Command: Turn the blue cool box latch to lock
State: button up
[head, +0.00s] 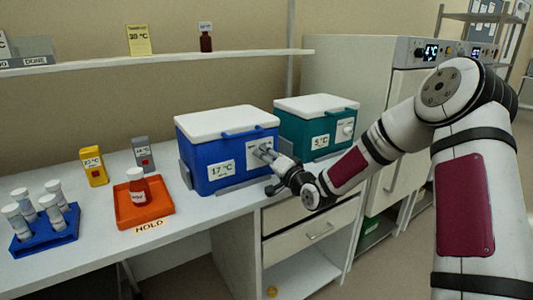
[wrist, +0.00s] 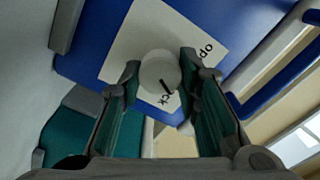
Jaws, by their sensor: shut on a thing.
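The blue cool box (head: 205,150) with a white lid stands on the bench, with a "17 °C" label on its front. Its latch is a round white knob (wrist: 160,72) with a dark line on it, set on a white plate (wrist: 130,45) with partly hidden lettering. My gripper (head: 268,154) reaches the right part of the box front. In the wrist view my gripper (wrist: 160,85) has its two fingers on either side of the knob, shut on it. The dark line slants toward the partly covered word ending "ck". In the head view the gripper hides much of the knob.
A teal cool box (head: 315,125) labelled 5 °C stands right of the blue one. An orange tray (head: 165,211) with a bottle, a blue vial rack (head: 45,243) and yellow and grey timers sit to the left. A drawer (head: 310,233) lies below.

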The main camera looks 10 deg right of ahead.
jog(key=shift+m+p, duration=0.85)
jog(key=shift+m, duration=0.75)
jog(key=o, duration=1.2)
jog(key=v, duration=1.2)
